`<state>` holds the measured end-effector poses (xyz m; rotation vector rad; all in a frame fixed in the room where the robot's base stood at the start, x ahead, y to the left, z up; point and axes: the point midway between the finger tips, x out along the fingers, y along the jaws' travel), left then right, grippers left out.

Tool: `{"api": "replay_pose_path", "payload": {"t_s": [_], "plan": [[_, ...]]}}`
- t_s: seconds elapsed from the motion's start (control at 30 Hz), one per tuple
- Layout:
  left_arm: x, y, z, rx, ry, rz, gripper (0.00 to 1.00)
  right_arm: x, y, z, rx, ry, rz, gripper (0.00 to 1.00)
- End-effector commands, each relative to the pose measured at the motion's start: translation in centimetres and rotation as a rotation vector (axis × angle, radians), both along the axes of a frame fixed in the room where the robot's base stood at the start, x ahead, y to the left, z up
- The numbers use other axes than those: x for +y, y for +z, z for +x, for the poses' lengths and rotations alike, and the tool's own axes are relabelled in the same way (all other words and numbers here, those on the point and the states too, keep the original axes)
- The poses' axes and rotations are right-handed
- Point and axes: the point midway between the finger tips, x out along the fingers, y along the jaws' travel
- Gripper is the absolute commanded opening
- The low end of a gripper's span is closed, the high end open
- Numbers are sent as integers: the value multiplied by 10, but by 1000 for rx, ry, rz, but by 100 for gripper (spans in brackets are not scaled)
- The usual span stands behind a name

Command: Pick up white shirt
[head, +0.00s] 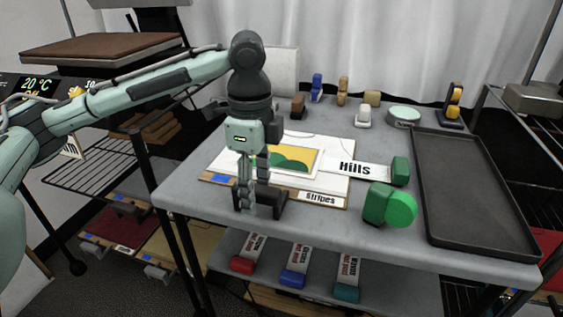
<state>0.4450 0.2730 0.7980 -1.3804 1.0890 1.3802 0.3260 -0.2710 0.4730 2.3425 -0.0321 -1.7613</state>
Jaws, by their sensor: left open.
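A flat white piece with a curved line at its far edge, which looks like the white shirt (330,152), lies on a brown-edged board labelled "Stripes" (320,198) on the grey table. A white-bordered film with yellow and green hills (300,160) lies over its middle, and a strip reading "Hills" (357,168) runs to its right. My left gripper (252,194) points down over the near left part of the board, open, with nothing seen between its fingers. It hides part of the board and white piece; contact cannot be told. My right gripper is out of view.
A green block with a round knob (390,205) stands to the right, before a black tray (470,190). Small blocks and a round tin (404,115) line the back.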

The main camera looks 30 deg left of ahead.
Motion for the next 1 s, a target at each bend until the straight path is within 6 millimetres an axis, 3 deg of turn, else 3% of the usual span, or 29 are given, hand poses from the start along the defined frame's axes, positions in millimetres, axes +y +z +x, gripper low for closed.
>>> {"api": "replay_pose_path", "payload": {"t_s": [0.83,1.0], "plan": [[0,-4,0,0,0,1,50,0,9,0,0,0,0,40],[0,-4,0,0,0,1,31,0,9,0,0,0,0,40]]}}
